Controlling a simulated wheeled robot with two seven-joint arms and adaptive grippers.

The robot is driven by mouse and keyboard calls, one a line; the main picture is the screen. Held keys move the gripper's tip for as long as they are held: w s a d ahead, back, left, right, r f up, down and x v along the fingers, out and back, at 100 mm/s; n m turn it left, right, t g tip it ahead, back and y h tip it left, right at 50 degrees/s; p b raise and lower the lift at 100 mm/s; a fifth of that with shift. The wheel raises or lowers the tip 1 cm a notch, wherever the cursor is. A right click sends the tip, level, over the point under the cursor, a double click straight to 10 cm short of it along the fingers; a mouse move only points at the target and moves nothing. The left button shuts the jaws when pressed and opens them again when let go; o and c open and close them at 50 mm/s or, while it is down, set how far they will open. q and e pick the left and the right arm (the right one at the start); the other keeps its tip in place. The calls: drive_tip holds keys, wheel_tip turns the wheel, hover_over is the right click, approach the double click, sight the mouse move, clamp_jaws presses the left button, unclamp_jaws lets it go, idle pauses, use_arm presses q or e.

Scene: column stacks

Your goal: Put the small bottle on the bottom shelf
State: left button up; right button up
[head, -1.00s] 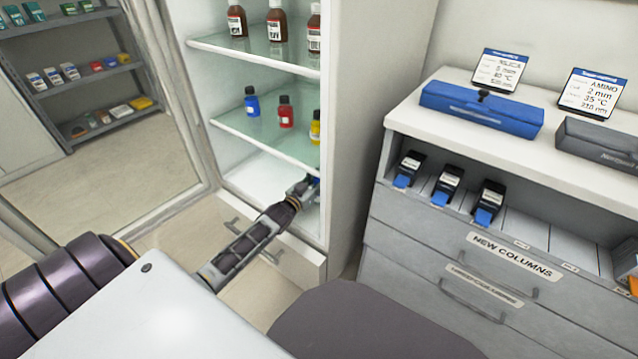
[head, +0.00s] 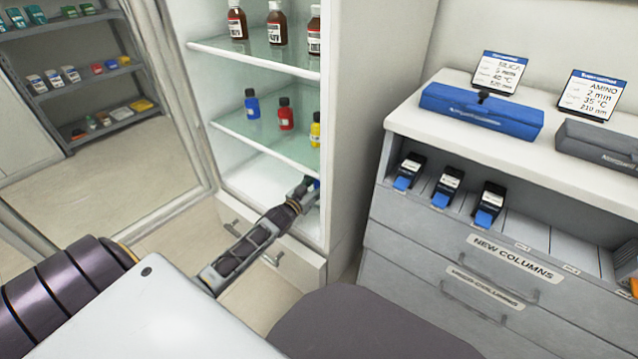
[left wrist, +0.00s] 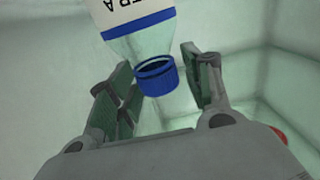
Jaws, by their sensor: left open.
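My left gripper (head: 308,190) reaches into the bottom of the open white cabinet (head: 340,215). In the left wrist view its fingers (left wrist: 162,85) are apart, on either side of the blue cap of a clear bottle (left wrist: 140,35). The bottle has a white label and a blue band, and is partly cut off by the frame. I see a gap between the cap and the right finger. In the head view only a bit of blue shows at the gripper; the bottle is mostly hidden. The bottom shelf (head: 250,180) is pale and otherwise looks bare. My right gripper is out of view.
The middle glass shelf (head: 235,125) holds small blue (head: 252,105), red (head: 286,115) and yellow (head: 315,130) bottles above my gripper. Brown bottles (head: 277,25) stand on the upper shelf. A grey drawer unit (head: 440,255) stands to the right.

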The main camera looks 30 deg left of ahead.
use_arm(q)
drive_tip(key=shift+r, duration=0.15)
drive_tip(key=s+p, duration=0.4)
drive_tip(key=s, duration=0.8)
drive_tip(key=shift+a, duration=0.25)
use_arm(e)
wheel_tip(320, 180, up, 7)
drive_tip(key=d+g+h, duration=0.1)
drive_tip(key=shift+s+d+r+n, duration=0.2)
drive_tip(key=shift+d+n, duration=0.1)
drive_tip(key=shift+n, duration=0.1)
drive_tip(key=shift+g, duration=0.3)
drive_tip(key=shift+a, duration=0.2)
